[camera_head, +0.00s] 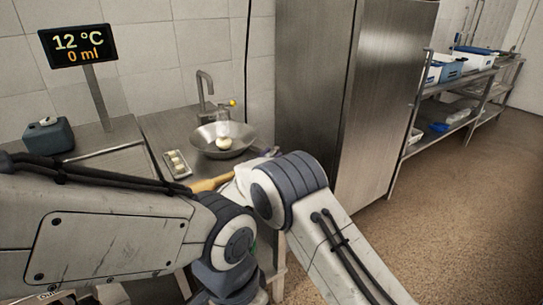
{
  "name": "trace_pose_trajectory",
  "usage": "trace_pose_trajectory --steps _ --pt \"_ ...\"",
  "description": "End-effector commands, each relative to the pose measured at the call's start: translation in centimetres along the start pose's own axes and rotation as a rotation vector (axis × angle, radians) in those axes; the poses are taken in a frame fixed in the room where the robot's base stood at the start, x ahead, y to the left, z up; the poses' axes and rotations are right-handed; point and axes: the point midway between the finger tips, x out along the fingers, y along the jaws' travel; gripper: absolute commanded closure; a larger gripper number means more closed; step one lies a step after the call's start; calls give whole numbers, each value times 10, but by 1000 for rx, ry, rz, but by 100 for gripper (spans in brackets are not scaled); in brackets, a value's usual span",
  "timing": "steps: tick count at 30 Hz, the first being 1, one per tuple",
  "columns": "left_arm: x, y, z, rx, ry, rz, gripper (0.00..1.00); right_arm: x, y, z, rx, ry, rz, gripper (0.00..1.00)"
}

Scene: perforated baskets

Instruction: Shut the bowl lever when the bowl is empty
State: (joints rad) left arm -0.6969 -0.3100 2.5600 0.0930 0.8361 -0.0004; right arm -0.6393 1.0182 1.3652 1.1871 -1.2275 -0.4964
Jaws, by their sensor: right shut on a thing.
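A wide metal bowl (245,140) stands on the counter under a grey tap. A pale rounded thing (224,143) lies in it, with a clear, hard-to-read shape above. A small yellow-tipped piece (233,103) beside the tap may be the lever; its position is unclear. My right gripper (240,179) is mostly hidden by its own arm, in front of the bowl. It seems shut on a tan, long thing (208,185) that sticks out to the left. My left arm crosses the lower left; its gripper does not show.
A display (78,45) reads 12 °C and 0 ml. A small tray (177,165) with pale pieces lies left of the bowl. A dark box (48,138) stands far left. A tall steel cabinet (318,85) blocks the right side; shelves (470,75) with baskets stand beyond.

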Motion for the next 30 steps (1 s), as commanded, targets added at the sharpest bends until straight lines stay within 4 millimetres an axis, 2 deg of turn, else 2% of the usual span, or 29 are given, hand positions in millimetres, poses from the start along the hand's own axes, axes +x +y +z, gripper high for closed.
trace_pose_trajectory --steps 12,13,15,30 --pt "0 0 0 0 0 0 38 2 -1 -3 4 8 6 100" --pt "0 0 0 0 0 0 38 2 -1 -4 4 8 6 56" --pt "0 0 0 0 0 0 38 2 0 -3 4 7 6 33" --pt "-2 0 0 0 0 0 38 -4 -2 -1 2 3 7 33"
